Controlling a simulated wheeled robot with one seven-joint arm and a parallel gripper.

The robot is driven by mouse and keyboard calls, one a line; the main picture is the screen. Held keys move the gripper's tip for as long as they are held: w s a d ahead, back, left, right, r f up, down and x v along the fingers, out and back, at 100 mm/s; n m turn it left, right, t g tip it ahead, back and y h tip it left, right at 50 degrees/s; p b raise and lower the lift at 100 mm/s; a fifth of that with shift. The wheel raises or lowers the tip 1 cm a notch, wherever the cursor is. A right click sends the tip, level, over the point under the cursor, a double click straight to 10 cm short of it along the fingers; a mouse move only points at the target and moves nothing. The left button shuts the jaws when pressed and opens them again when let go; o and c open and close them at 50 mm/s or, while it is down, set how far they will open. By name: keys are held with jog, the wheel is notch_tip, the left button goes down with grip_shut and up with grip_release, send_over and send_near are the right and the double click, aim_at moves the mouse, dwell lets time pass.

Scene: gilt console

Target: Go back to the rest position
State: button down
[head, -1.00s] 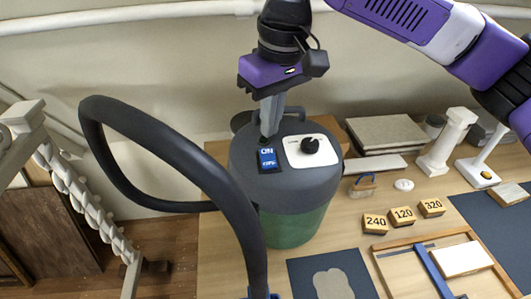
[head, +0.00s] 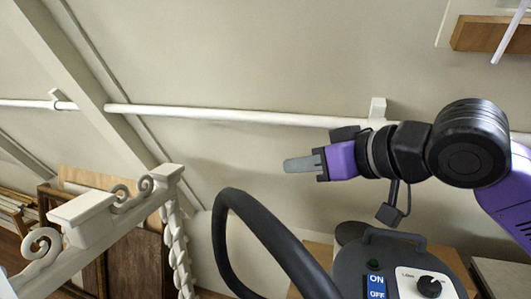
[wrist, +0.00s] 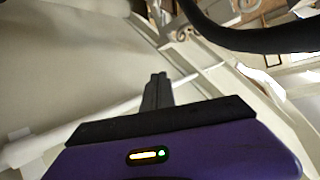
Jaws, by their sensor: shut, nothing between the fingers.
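My gripper (head: 302,164) is shut and empty. In the head view it is held up in front of the wall, above the vacuum, pointing left. In the wrist view its closed fingers (wrist: 157,92) point up the picture toward the wall and pipe, touching nothing. The vacuum (head: 400,262) shows only its dark top at the bottom right of the head view, with a blue ON/OFF switch (head: 376,285) and a black dial (head: 429,287) on a white plate. The rest of it is out of view.
The black hose (head: 262,228) arches up left of the vacuum, below my gripper; it also crosses the wrist view (wrist: 240,38). A white carved frame (head: 90,215) stands at lower left. A white pipe (head: 230,117) runs along the wall behind. Open air lies left of the fingertips.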

notch_tip(320, 180, up, 6)
jog(key=s+d+m+t+y, duration=0.2)
jog(key=m+t+y, duration=0.15)
jog(key=t, duration=0.45)
jog(key=s+d+f+m+t+h, duration=0.25)
jog(key=s+d+f+h, duration=0.2)
jog(key=f, duration=0.25)
jog(key=s+d+f+m+t+h, duration=0.1)
jog(key=s+d+f+m+h, duration=0.3)
jog(key=s+f+h, duration=0.15)
jog(key=s+d+f+m+t+h, duration=0.25)
jog(key=s+d+f+h, duration=0.2)
jog(key=f, duration=0.35)
jog(key=s+f+n+g, duration=0.1)
jog(key=s+f+g, duration=0.2)
jog(key=s+f, duration=0.3)
jog(key=s+f+n+g+y, duration=0.1)
jog(key=s+f, duration=0.5)
jog(key=s, duration=0.6)
jog(key=s+f+n+g, duration=0.3)
jog(key=s+f+g, duration=0.2)
jog(key=s, duration=0.4)
jog(key=shift+s+a+f+y, duration=0.25)
jog(key=shift+a+f+y, duration=0.2)
jog(key=shift+f, duration=0.45)
